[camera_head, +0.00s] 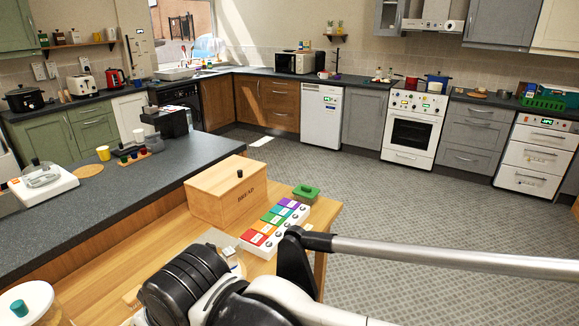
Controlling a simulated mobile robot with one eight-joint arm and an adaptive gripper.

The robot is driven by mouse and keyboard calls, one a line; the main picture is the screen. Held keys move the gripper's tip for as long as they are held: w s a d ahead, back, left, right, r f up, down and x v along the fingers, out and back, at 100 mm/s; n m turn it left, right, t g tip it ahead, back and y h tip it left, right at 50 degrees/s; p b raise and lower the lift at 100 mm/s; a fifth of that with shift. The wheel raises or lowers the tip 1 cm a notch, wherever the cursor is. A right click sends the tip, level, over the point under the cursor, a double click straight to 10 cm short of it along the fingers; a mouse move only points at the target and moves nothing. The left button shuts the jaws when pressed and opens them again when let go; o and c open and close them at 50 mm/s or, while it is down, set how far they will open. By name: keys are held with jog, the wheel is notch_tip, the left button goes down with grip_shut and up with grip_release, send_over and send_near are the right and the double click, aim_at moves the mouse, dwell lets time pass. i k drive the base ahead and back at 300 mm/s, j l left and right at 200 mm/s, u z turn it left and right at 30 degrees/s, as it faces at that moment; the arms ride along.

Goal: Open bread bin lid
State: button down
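The wooden bread bin (215,204) stands on the wooden table, left of the picture's middle, with dark lettering on its front. Its wooden lid (222,174) lies closed on top and has a small black knob (240,173). My arm crosses the lower part of the picture, in front of the bin and apart from it. My gripper is not in view, so whether it is open or shut does not show.
A row of colourful labelled boxes (275,224) stands right of the bin, with a green-lidded container (305,194) behind it. A dark grey counter (150,185) borders the table at the left. The tiled floor (400,220) is clear.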

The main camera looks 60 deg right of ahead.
aim_at(220, 179)
jog(key=z, duration=1.3)
jog(key=i+l, duration=0.2)
jog(key=i, duration=0.25)
jog(key=i+l+u, duration=0.1)
jog(key=i, duration=0.35)
jog(key=l, duration=0.1)
